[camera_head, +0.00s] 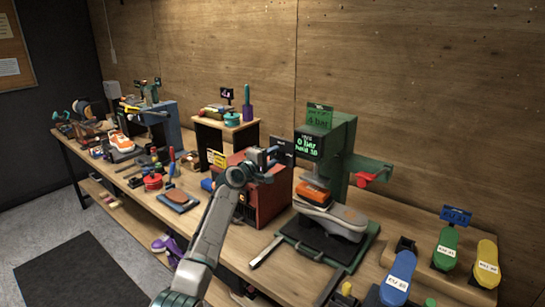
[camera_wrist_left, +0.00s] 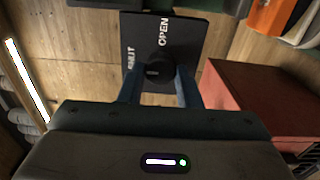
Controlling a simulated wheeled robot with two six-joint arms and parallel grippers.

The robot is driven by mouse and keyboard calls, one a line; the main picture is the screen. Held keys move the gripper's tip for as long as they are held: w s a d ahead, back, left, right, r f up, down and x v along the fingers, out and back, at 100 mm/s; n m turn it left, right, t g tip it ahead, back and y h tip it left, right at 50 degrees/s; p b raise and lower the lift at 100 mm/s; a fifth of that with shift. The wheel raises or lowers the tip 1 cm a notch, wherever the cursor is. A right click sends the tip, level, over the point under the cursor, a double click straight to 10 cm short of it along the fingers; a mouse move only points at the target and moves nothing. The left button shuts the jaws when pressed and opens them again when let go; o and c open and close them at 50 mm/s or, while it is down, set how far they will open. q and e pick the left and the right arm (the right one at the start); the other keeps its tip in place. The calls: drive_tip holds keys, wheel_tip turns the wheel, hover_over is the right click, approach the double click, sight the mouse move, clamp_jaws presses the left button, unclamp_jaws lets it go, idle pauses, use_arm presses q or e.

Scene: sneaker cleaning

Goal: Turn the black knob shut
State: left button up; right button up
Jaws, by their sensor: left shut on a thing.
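The black knob (camera_wrist_left: 158,66) sits on a dark plate (camera_wrist_left: 192,32) with the words SHUT and OPEN, seen in the left wrist view. My left gripper (camera_wrist_left: 160,88) has a finger on each side of the knob and is shut on it. I cannot tell for certain which word the knob points to. In the head view my left gripper (camera_head: 268,157) reaches the dark plate (camera_head: 283,146) above the red box (camera_head: 272,200). The knob is hidden there behind the gripper. My right gripper is not in view.
Right of the red box stands a green press (camera_head: 338,150) with a display reading 0 bar and a red lever (camera_head: 370,177). A grey shoe (camera_head: 340,221) lies below it. Blue, green and yellow labelled items stand at the right. Tools crowd the bench to the left.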

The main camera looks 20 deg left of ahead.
use_arm(q)
drive_tip(key=o, duration=0.9)
drive_tip(key=shift+o, duration=0.2)
drive_tip(key=shift+s+a+f, duration=0.1)
drive_tip(key=shift+s+a, duration=0.15)
drive_tip(key=shift+s, duration=0.25)
drive_tip(key=b+v, duration=0.2)
drive_tip(key=v, duration=0.7)
drive_tip(key=shift+s+b, duration=0.3)
drive_tip(key=shift+b, duration=0.05)
drive_tip(key=shift+a, duration=0.1)
